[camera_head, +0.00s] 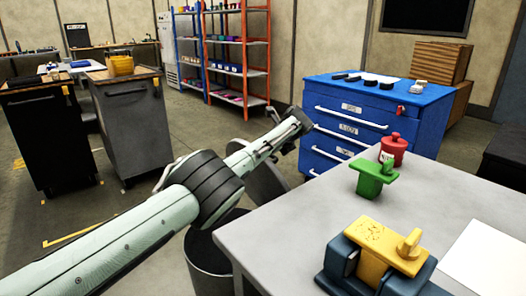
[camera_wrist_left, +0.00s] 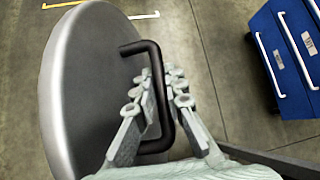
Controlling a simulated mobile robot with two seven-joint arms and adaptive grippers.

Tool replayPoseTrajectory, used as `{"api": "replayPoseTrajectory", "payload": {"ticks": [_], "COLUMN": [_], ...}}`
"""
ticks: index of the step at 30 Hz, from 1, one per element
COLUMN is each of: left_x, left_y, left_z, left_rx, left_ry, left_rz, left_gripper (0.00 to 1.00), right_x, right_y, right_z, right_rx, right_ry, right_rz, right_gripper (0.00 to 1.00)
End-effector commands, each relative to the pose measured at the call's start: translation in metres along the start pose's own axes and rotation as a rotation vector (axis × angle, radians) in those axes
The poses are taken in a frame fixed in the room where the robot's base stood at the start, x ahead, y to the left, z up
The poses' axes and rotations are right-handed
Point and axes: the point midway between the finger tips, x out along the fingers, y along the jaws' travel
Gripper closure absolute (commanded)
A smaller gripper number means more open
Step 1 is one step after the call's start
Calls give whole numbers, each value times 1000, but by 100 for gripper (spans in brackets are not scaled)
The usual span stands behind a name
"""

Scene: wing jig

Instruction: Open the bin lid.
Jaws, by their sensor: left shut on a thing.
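The bin (camera_head: 208,268) is a dark cylinder on the floor beside the grey table, partly hidden by my left arm. Its round grey lid (camera_head: 268,182) stands tilted up from the bin's rim, also partly behind my arm. In the left wrist view the lid (camera_wrist_left: 88,95) fills the left side, with a black U-shaped handle (camera_wrist_left: 142,46) on its face. My left gripper (camera_head: 292,128) is at the lid's upper side. In the wrist view its fingers (camera_wrist_left: 160,88) are on both sides of the handle's bar, shut on it. My right gripper is not in view.
The grey table (camera_head: 300,215) holds a yellow and blue fixture (camera_head: 375,255), a green part (camera_head: 372,180) and a red part (camera_head: 394,148). A blue drawer cabinet (camera_head: 355,118) stands behind it. Open floor (camera_head: 170,130) lies left of the cabinet.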

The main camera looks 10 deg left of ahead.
Motion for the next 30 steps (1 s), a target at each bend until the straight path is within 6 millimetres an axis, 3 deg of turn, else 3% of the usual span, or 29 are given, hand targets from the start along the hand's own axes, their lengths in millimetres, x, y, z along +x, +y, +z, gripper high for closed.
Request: {"api": "replayPoseTrajectory", "payload": {"ticks": [1, 10, 11, 13, 23, 30], "left_x": [-3, -3, -3, -3, -3, -18], "left_y": [-4, -4, -4, -3, -2, -4], "left_z": [-11, -11, -11, -10, -5, -4], "left_rx": [4, 4, 4, 4, 3, 3], "left_ry": [16, 17, 16, 14, 7, 7], "left_rz": [-5, -5, -5, -4, -3, -6], "left_gripper": [100, 100, 86, 80, 80, 80], "right_x": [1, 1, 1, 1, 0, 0], "right_y": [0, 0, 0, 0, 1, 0], "right_z": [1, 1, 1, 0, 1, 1], "right_rx": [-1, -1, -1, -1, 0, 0], "right_ry": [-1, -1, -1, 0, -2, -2], "right_rz": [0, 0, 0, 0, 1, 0], "right_gripper": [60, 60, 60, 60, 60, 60]}}
